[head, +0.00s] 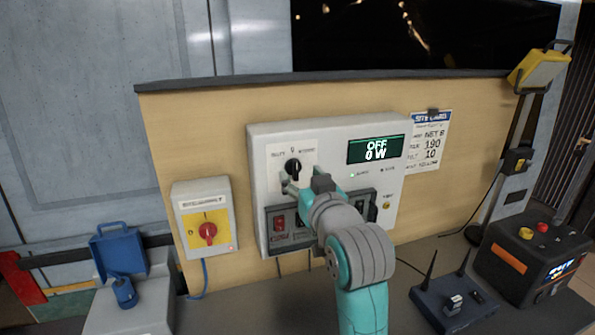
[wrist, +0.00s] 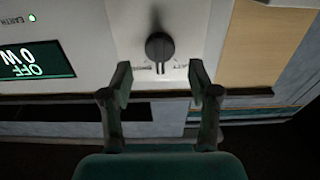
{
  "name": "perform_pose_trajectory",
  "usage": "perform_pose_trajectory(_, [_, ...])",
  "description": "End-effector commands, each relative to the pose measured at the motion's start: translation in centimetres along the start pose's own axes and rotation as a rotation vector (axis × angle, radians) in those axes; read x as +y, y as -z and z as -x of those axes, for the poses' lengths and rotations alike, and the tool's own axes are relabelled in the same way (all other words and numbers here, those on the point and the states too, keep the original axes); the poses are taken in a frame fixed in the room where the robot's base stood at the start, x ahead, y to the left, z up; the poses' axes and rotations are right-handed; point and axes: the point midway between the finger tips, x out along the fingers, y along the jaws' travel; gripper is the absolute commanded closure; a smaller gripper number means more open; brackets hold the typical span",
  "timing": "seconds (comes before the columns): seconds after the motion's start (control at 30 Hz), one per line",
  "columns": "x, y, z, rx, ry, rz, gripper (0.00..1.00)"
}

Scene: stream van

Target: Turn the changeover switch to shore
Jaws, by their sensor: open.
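The changeover switch (head: 293,168) is a black knob on a white plate at the upper left of the wall panel. Its pointer stands about vertical, toward the middle mark; the small side labels are hard to read. The wrist view shows the knob (wrist: 160,46) upside down, its pointer toward me. My gripper (head: 290,187) is open just below the knob in the head view. In the wrist view its fingertips (wrist: 160,76) lie either side of the knob's line, apart from it with nothing between them. The panel's display (head: 376,149) reads OFF, 0 W.
A red rotary switch on a yellow plate (head: 207,232) is left of the panel. A red rocker (head: 279,222) sits below the knob, near my gripper. A blue-lidded socket box (head: 120,250), a black box with antennas (head: 452,304) and a power unit (head: 530,255) stand around.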

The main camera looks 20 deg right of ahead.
Motion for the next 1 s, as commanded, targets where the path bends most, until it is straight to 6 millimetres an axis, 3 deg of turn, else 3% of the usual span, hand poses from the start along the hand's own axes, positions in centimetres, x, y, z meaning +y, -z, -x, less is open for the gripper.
perform_pose_trajectory(0.23, [0.0,0.0,-2.7,-0.001,0.0,0.0,0.39])
perform_pose_trajectory(0.6, [0.0,0.0,-3.2,0.0,0.0,0.0,0.39])
perform_pose_trajectory(0.67, [0.0,0.0,-3.2,0.0,0.0,0.0,0.51])
perform_pose_trajectory(0.83, [0.0,0.0,-3.2,0.0,0.0,0.0,0.94])
perform_pose_trajectory(1.0, [0.0,0.0,-3.2,0.0,0.0,-0.003,0.97])
